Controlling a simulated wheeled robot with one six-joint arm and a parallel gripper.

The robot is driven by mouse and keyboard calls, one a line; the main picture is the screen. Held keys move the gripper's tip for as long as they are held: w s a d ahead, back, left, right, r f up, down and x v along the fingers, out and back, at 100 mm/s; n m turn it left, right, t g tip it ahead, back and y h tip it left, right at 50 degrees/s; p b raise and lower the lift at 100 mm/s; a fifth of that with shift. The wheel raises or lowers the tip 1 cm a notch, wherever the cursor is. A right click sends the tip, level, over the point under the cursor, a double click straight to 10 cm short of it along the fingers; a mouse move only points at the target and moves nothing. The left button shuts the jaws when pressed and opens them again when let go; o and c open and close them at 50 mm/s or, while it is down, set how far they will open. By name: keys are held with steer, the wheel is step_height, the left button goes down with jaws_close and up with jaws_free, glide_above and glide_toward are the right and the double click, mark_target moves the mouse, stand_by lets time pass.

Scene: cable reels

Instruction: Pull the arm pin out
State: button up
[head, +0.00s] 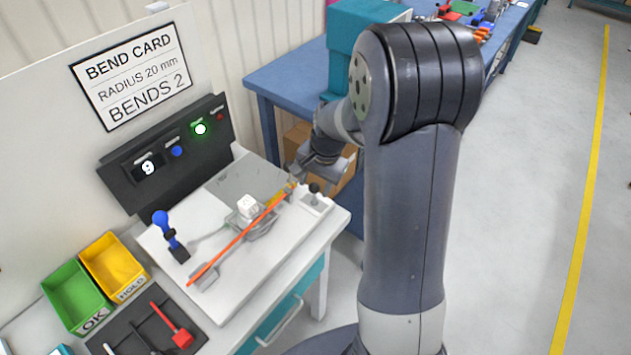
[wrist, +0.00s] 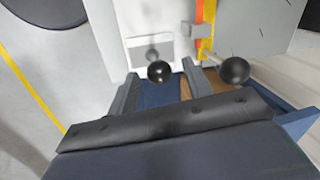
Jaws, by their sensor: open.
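In the wrist view a black ball knob (wrist: 160,71) shows between the fingertips of my gripper (wrist: 160,80), which is open; I cannot tell whether they touch. A second black ball knob (wrist: 234,71) lies outside the right finger, its short rod leading to the yellow and orange arm (wrist: 204,28). No label shows which knob is the arm pin. In the head view one black knob (head: 314,188) stands over a small plate at the bench's right corner. My gripper (head: 318,172) is just behind it, partly unclear. The orange bar (head: 235,243) runs diagonally across the bench.
A black panel (head: 168,155) stands behind. Green (head: 75,300) and yellow (head: 112,268) bins are at left. A blue table (head: 282,78) stands behind the arm. Floor is open at right.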

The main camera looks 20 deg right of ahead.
mark_target(317, 186)
step_height(317, 186, up, 11)
steer(key=s+d+b, duration=0.1)
steer(key=shift+s+d+f, duration=0.2)
steer(key=shift+d, duration=0.05)
steer(key=shift+f, duration=0.1)
stand_by(0.4)
steer(key=f, duration=0.4)
steer(key=w+a+f, duration=0.1)
steer(key=f, duration=0.7)
steer(key=shift+w+a, duration=0.2)
steer(key=shift+a, duration=0.05)
steer(key=shift+f, duration=0.75)
